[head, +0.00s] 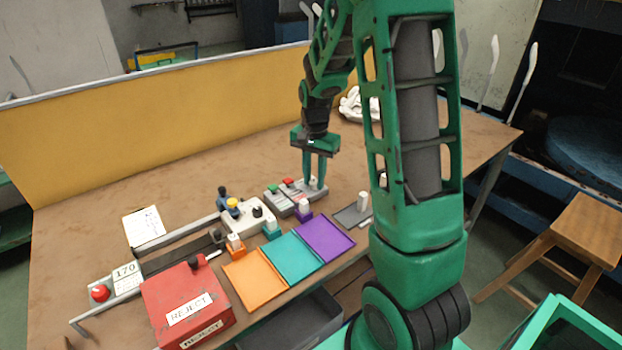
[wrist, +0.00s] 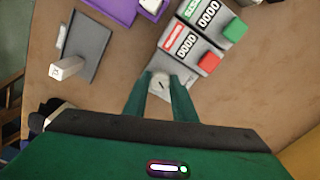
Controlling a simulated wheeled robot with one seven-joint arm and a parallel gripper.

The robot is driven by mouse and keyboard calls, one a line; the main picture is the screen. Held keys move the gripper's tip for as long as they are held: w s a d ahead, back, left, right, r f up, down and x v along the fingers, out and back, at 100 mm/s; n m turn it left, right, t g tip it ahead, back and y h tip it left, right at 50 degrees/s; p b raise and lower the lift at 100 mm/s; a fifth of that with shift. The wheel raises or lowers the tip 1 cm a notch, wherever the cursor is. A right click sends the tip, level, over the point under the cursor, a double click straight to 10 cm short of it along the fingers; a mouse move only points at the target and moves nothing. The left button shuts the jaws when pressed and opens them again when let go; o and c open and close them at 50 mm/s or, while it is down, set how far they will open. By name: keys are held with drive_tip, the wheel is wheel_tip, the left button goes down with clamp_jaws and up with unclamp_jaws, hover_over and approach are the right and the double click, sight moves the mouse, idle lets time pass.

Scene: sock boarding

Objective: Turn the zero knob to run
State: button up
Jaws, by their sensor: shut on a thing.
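The counter unit (wrist: 206,38) is a grey panel with a green and a red section, each with a display reading 0000 and a button. It also shows in the head view (head: 283,202). The pale round zero knob (wrist: 160,81) sits at the unit's lower end beyond the red section and has a dark pointer mark. My gripper (wrist: 161,84) points down, its green fingers on either side of the knob and shut on it. In the head view my gripper (head: 315,178) stands over the unit's right end. I cannot read any label by the knob.
A grey plate (wrist: 86,46) with a white peg (wrist: 66,68) lies beside the unit. Purple (head: 325,238), teal (head: 293,257) and orange (head: 255,281) trays and a red reject box (head: 188,304) line the table's front. A yellow partition (head: 150,125) stands behind.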

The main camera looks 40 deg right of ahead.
sight(314, 181)
drive_tip(key=n, duration=0.7)
drive_tip(key=shift+w+r, duration=0.1)
drive_tip(key=shift+w, duration=0.1)
drive_tip(key=n, duration=0.4)
drive_tip(key=shift+n, duration=1.9)
drive_tip(key=o, duration=1)
drive_tip(key=shift+o, duration=0.2)
drive_tip(key=shift+s, duration=0.1)
wheel_tip(314, 181, up, 11)
